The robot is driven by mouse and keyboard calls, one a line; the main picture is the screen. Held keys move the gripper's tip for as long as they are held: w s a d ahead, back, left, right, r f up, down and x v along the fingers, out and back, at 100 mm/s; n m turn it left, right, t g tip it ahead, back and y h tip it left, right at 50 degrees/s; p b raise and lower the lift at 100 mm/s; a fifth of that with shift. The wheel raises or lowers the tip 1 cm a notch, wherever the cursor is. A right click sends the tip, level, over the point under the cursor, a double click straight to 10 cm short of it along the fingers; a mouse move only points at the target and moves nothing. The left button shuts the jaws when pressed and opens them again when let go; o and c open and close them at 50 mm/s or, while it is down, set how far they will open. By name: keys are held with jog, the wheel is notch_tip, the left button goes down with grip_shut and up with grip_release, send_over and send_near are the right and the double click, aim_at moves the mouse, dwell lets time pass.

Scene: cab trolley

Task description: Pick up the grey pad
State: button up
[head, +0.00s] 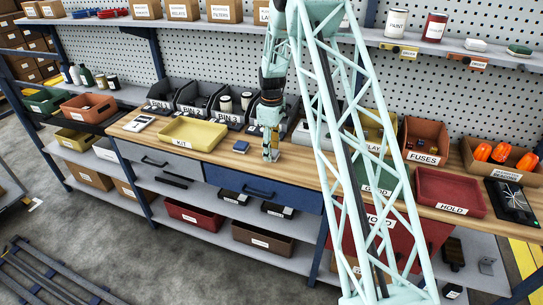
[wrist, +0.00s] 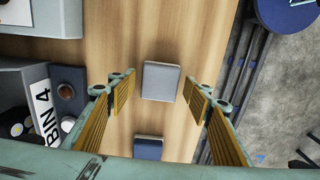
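The grey pad (wrist: 161,81) lies flat on the wooden bench top, a small square with rounded corners. In the wrist view it sits ahead of and between the fingertips of my gripper (wrist: 160,88). The fingers are wide apart, with clear wood on both sides of the pad, and nothing is held. In the head view my gripper (head: 270,150) points down over the bench, and the pad is mostly hidden by it there. A dark blue pad (wrist: 148,148) lies near the grey one; it also shows in the head view (head: 240,146).
A yellow KIT tray (head: 193,133) stands left on the bench. Black bins (head: 190,98) line the back, and the BIN 4 label (wrist: 38,112) is close to the left finger. A red HOLD tray (head: 450,190) is at the right. The bench's front edge (wrist: 232,40) runs right of the pad.

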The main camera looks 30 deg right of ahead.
jog(key=c, duration=0.8)
jog(key=shift+r, duration=0.15)
jog(key=shift+r, duration=1.6)
jog(key=s+a, duration=0.1)
jog(key=s, duration=0.6)
jog(key=s+a+r, duration=0.1)
jog(key=s+a, duration=0.1)
jog(key=s, duration=0.6)
jog(key=shift+s+a+r+b, duration=0.3)
jog(key=shift+b, duration=0.05)
jog(key=o, duration=0.3)
jog(key=shift+c, duration=0.8)
